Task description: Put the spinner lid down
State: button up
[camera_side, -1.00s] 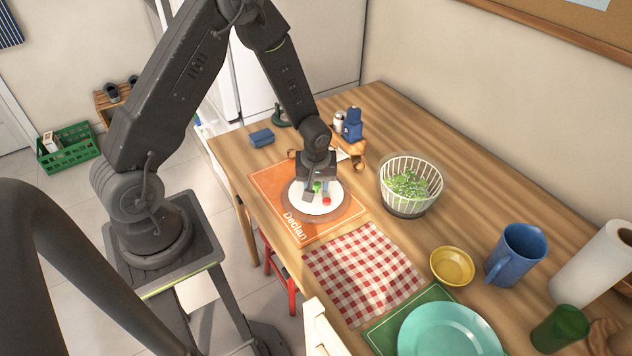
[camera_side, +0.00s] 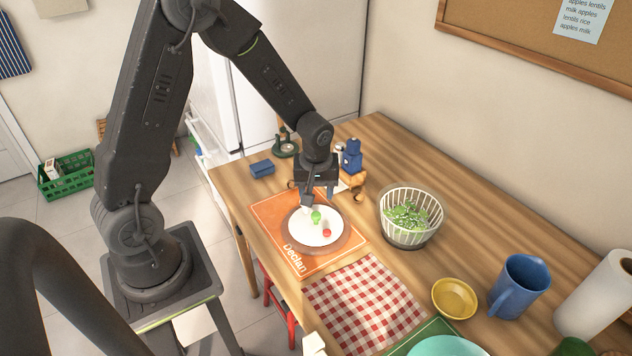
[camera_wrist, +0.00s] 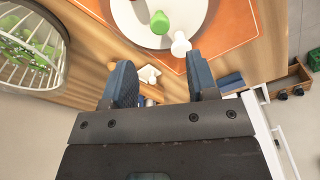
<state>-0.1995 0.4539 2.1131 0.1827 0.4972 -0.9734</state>
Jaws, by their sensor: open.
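The spinner lid (camera_side: 306,236) is a round white disc with a greyish rim. It lies flat on the orange placemat (camera_side: 273,213) marked "Declan". A green knob (camera_side: 316,217), a red button (camera_side: 327,233) and a small white part stand on it. In the wrist view the lid (camera_wrist: 199,12) shows at the top, cut by the frame edge, with the green knob (camera_wrist: 160,22) and the white part (camera_wrist: 181,43). My gripper (camera_side: 318,193) is open and empty, just behind the lid and apart from it. Its blue-grey fingers (camera_wrist: 165,84) show nothing held between them.
The spinner basket (camera_side: 411,217) with green leaves stands right of the placemat. Behind my gripper are a blue bottle (camera_side: 351,157) and small wooden items. A blue block (camera_side: 262,168) lies at the back left. A checked cloth (camera_side: 362,301), yellow bowl (camera_side: 454,298) and blue mug (camera_side: 519,286) stand nearer.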

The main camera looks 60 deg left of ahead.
jog(key=s+d+r+m+t, duration=0.1)
jog(key=s+d+r+m, duration=0.15)
jog(key=r, duration=0.55)
jog(key=s+d+r+m+t, duration=0.1)
jog(key=s+d+r+m, duration=0.15)
jog(key=r, duration=0.45)
jog(key=s+d+r+m+t, duration=0.1)
jog(key=s+d+r+m, duration=0.1)
jog(key=s, duration=0.3)
jog(key=s+d+r+m+t+h, duration=0.1)
jog(key=s+d+r+m, duration=0.1)
jog(key=s+r+m, duration=0.2)
jog(key=s+r, duration=0.1)
jog(key=s, duration=0.1)
jog(key=shift+s+r+m+t, duration=0.3)
jog(key=shift+t, duration=0.1)
